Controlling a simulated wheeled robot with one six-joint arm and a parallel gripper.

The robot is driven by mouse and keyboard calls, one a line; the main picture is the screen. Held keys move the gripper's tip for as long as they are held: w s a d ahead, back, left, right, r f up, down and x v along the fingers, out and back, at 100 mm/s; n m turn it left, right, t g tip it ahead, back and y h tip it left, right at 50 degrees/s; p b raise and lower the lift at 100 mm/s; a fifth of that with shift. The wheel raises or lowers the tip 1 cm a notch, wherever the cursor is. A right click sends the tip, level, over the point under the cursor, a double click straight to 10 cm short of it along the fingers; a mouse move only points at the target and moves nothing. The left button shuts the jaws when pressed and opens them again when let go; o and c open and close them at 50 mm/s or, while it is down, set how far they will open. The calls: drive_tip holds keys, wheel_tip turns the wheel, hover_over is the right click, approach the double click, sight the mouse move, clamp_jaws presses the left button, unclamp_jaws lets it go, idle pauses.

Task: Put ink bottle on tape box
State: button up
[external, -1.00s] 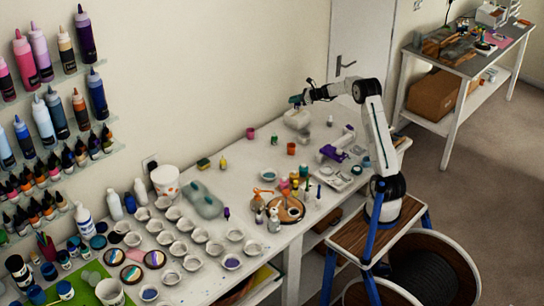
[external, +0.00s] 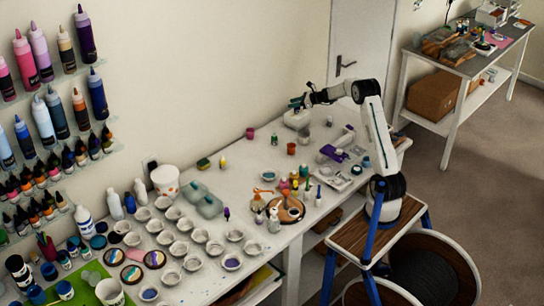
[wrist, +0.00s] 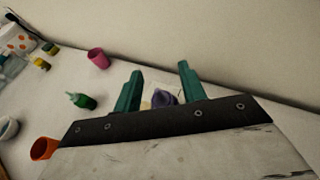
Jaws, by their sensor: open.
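My gripper (wrist: 160,88) is open. Its two green fingers stand apart in the wrist view, and a small dark purple bottle-like thing (wrist: 163,96) shows between and beyond them. Its lower part is hidden by the gripper body, and no contact is visible. A green ink bottle (wrist: 82,100) is left of the fingers; it also shows in the external view (external: 274,139). In the external view my gripper (external: 297,102) is above the far end of the bench, over a pale object (external: 296,119). I cannot tell whether this is the tape box.
A pink cup (wrist: 98,57) and an orange cup (wrist: 43,148) stand left of the gripper. A purple tape dispenser-like thing (external: 334,153) lies nearer my base. The wall runs along the bench's back. Many small cups crowd the near end.

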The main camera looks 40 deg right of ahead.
drive_tip(key=v, duration=1.2)
drive_tip(key=s+a+r+n+g, duration=0.4)
drive_tip(key=s+a+n, duration=0.4)
drive_tip(key=a, duration=0.4)
drive_tip(key=s+a+r+n+g, duration=0.35)
drive_tip(key=s+a+n, duration=0.25)
drive_tip(key=s+a, duration=0.45)
drive_tip(key=s+a+n+g+h, duration=0.1)
drive_tip(key=s+a+n, duration=0.25)
drive_tip(key=s, duration=0.35)
drive_tip(key=s+a+n+g+h, duration=0.1)
drive_tip(key=s+a+n, duration=0.1)
drive_tip(key=s+n, duration=0.35)
drive_tip(key=s+d+f+n+h, duration=0.1)
drive_tip(key=s+f+n+h, duration=0.1)
drive_tip(key=s, duration=0.6)
drive_tip(key=s+d+f+n+h, duration=0.1)
drive_tip(key=s+f+n+h, duration=0.1)
drive_tip(key=s, duration=0.6)
drive_tip(key=n+g+h, duration=0.1)
drive_tip(key=n, duration=0.1)
drive_tip(key=shift+f+n, duration=0.35)
drive_tip(key=shift+n, duration=0.05)
